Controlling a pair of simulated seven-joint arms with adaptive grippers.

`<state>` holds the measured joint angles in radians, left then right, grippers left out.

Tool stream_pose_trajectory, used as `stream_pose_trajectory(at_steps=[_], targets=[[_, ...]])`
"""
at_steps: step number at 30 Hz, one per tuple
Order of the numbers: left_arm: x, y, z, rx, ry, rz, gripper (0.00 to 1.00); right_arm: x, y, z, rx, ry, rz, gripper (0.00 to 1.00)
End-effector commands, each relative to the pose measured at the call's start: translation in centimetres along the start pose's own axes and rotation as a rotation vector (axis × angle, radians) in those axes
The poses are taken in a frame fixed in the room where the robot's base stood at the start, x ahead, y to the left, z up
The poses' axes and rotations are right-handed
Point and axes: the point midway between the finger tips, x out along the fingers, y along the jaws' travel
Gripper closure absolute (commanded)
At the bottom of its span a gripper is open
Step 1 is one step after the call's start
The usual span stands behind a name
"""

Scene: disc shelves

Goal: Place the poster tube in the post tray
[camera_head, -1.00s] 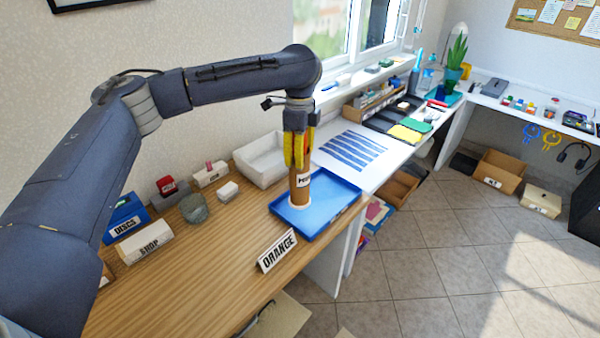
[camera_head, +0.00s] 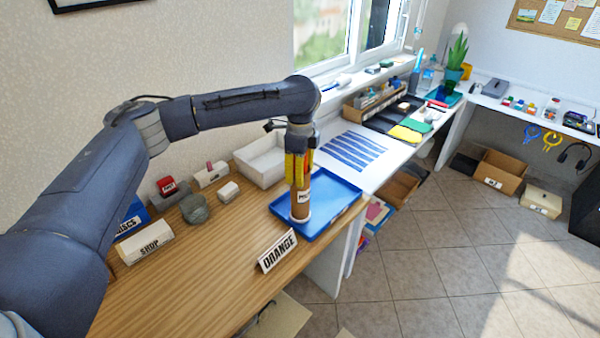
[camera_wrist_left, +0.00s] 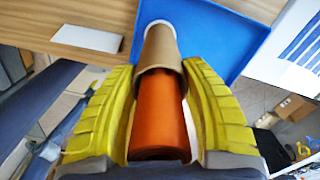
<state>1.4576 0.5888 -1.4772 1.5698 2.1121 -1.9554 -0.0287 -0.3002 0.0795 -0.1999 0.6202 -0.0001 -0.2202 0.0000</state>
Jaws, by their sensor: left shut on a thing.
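The poster tube (camera_head: 301,206) is a brown cylinder with a white label and a pale lower end. It stands about upright over the near left part of the blue tray (camera_head: 335,208). I cannot tell whether its end touches the tray floor. My left gripper (camera_head: 299,172) points down, its yellow fingers shut on the tube's upper part. In the left wrist view, the brown tube (camera_wrist_left: 160,50) runs toward the blue tray (camera_wrist_left: 215,30), and an orange cylinder (camera_wrist_left: 160,115) shows between the fingers at its near end. My right gripper is out of view.
An "ORANGE" sign (camera_head: 277,250) stands in front of the blue tray. A white box (camera_head: 262,160) sits behind it. A "SHOP" block (camera_head: 147,243), a grey bowl (camera_head: 194,208) and a small red item (camera_head: 167,186) are further left. The wooden desk's front middle is clear.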

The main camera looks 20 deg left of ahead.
Motion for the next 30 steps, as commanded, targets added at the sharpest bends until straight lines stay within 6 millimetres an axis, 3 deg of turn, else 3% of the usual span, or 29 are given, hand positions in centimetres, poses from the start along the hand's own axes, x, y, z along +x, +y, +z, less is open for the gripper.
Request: stream_pose_trajectory(at_steps=[5,6,11,17,30], targets=[[0.3,0.0,0.0,0.000,0.000,0.000,1.00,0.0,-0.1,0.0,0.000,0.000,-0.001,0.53],[0.3,0.0,0.0,0.000,0.000,0.001,0.51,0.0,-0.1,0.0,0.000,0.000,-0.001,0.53],[0.3,0.0,0.0,0.000,0.000,0.001,0.33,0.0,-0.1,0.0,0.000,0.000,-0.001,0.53],[-0.7,0.0,0.0,-0.001,0.001,-0.001,0.32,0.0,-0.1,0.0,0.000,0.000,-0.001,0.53],[-8.0,-0.1,0.0,0.000,-0.002,-0.002,0.32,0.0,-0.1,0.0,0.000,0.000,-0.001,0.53]])
